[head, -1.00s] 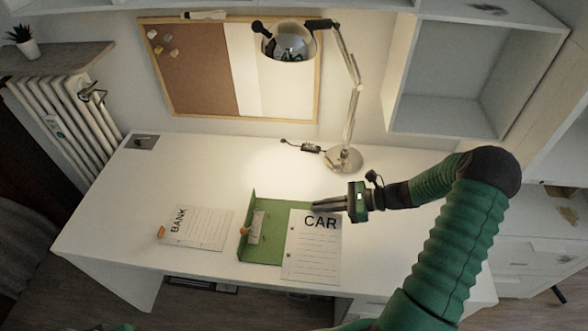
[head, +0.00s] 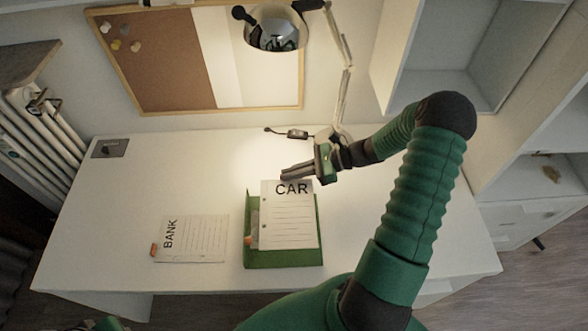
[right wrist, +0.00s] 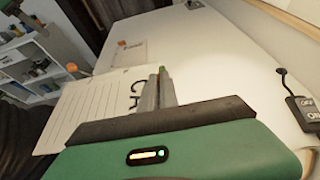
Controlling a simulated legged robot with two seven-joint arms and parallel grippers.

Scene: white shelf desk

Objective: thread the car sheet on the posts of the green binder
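The white car sheet (head: 288,222), marked CAR, lies over or just above the green binder (head: 285,258) in the head view. The binder's green shows along the sheet's left, right and front sides. My right gripper (head: 290,173) is shut on the sheet's top edge; in the right wrist view its fingers (right wrist: 157,88) pinch the sheet (right wrist: 95,105) beside the lettering. Holes show near the sheet's left edge. The posts are not clearly visible, and I cannot tell whether the holes line up with them. An orange part (head: 253,243) shows at the binder's left.
The BANK sheet (head: 192,238) lies left of the binder, with an orange piece at its left edge. A desk lamp (head: 275,28) and its cable box (head: 297,134) are at the back. The desk's left and right sides are clear.

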